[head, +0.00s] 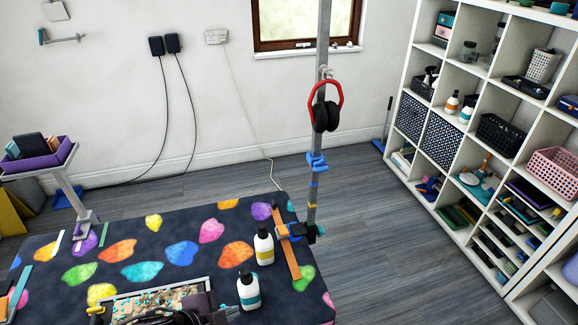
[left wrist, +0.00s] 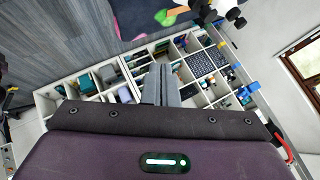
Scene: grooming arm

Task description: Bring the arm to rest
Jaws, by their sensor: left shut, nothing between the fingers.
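The grooming arm is an upright grey metal post (head: 312,190) at the right edge of the grooming table (head: 130,225). A blue and black clamp (head: 290,232) is at its foot. A red loop with a black round part (head: 326,112) hangs high on the post, and a blue fitting (head: 317,161) sits lower. My left gripper (head: 232,311) is low in the head view, near the white bottle with a teal label, well below the loop. In the left wrist view its fingers (left wrist: 160,72) are together and empty. My right gripper is not seen.
Two white bottles with black tops (head: 264,246) (head: 248,290) stand on the table. A tray of pale bits (head: 180,292) is beside my left gripper. Tall white shelves (head: 408,60) fill the right. The floor (head: 375,230) between table and shelves is clear.

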